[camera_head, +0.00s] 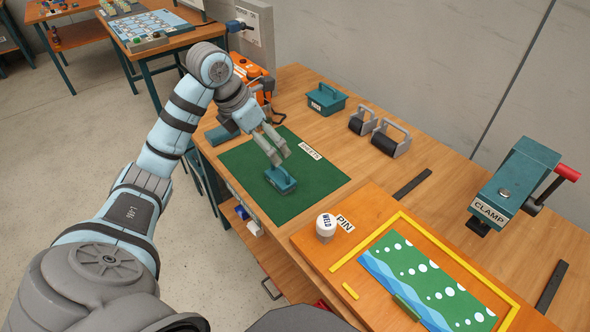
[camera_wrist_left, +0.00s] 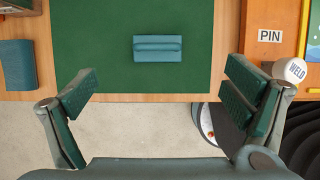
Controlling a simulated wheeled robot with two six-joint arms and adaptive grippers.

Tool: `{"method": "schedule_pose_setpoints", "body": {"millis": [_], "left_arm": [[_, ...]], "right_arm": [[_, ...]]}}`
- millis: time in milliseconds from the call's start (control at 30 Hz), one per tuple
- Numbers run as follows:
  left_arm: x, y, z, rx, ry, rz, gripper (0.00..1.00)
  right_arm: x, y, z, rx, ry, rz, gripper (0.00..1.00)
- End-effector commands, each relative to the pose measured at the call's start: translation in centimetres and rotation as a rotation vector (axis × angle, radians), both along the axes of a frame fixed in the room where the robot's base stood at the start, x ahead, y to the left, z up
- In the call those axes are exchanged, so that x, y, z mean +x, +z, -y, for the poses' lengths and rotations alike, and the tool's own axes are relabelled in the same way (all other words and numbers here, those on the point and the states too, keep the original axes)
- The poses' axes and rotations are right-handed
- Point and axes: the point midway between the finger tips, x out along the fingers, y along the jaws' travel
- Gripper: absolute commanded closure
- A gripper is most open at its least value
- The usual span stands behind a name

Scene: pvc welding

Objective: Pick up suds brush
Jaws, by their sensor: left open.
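A teal block with a raised handle along its top, which looks like the suds brush (camera_head: 281,179), lies on the green mat (camera_head: 312,187). The brush (camera_wrist_left: 158,48) also shows in the left wrist view, lying flat beyond the fingertips and between their lines. My left gripper (camera_head: 277,150) reaches over the mat with its fingers just behind the brush in the head view. In the wrist view the left gripper (camera_wrist_left: 160,92) is open and empty, its fingers wide apart. No contact with the brush shows. My right gripper is in neither view.
A teal box with a handle and label (camera_head: 325,99) stands behind the mat, near two dark rollers (camera_head: 388,138). A teal block (camera_head: 222,134) lies left of the mat. A white WELD container (camera_head: 326,228), an orange board (camera_head: 310,256) and a clamp (camera_head: 515,183) stand to the right.

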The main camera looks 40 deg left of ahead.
Motion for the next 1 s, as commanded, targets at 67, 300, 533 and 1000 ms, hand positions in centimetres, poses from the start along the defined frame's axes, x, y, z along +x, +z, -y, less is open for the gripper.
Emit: {"method": "schedule_pose_setpoints", "body": {"millis": [67,300,533,1000], "left_arm": [[0.4,-1.2,0.0,0.017,0.003,-0.001,0.05],[3.0,-6.9,1.4,0.012,-0.013,-0.008,0.05],[3.9,-10.1,1.4,0.013,-0.012,-0.008,0.05],[4.9,-13.4,1.3,0.014,-0.009,-0.004,0.13]], "right_arm": [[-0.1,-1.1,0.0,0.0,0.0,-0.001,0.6],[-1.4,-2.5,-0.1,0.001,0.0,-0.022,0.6],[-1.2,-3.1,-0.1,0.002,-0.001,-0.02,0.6],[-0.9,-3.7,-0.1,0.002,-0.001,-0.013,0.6]]}}
